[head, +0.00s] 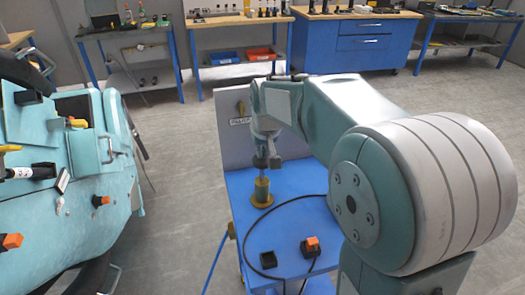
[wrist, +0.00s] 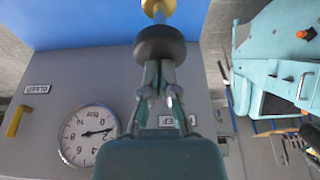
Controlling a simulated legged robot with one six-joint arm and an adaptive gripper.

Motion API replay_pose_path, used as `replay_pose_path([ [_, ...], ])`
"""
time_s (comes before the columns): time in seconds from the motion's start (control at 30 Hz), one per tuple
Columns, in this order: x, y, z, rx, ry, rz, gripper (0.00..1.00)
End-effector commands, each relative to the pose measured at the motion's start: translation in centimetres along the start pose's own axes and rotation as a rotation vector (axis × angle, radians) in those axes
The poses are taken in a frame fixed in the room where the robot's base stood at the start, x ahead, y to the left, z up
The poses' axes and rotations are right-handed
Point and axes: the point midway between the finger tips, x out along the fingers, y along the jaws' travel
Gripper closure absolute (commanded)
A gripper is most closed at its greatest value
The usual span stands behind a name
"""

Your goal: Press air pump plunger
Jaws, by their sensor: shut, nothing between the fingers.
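The air pump (head: 262,192) is a yellow upright cylinder on the blue cart top. Its plunger has a dark round knob (wrist: 160,43), which shows in the wrist view just beyond my fingertips, with the yellow pump body (wrist: 159,8) behind it. My gripper (wrist: 158,72) is shut and empty, its fingertips lined up with the knob. In the head view my gripper (head: 266,152) is directly above the pump, pointing down. The fingertips seem to meet the knob's top, but I cannot tell for sure whether they touch.
A round pressure gauge (wrist: 88,133) and a yellow lever (wrist: 16,121) are on the grey panel beside the pump. An orange button (head: 310,245), a black box (head: 267,259) and a cable lie on the cart. A teal coaster car (head: 70,190) stands at left.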

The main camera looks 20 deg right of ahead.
Motion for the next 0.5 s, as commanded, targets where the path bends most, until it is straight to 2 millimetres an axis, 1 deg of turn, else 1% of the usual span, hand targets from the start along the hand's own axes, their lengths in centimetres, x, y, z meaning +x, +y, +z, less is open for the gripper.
replay_pose_path([
  [0.07,0.5,0.0,0.2,0.000,-0.002,0.000,1.00],
  [0.3,4.6,0.0,1.5,0.000,-0.008,0.000,1.00],
  [0.4,5.4,0.0,1.7,0.000,-0.006,0.000,1.00],
  [0.5,5.6,0.0,1.8,0.000,-0.006,0.000,1.00],
])
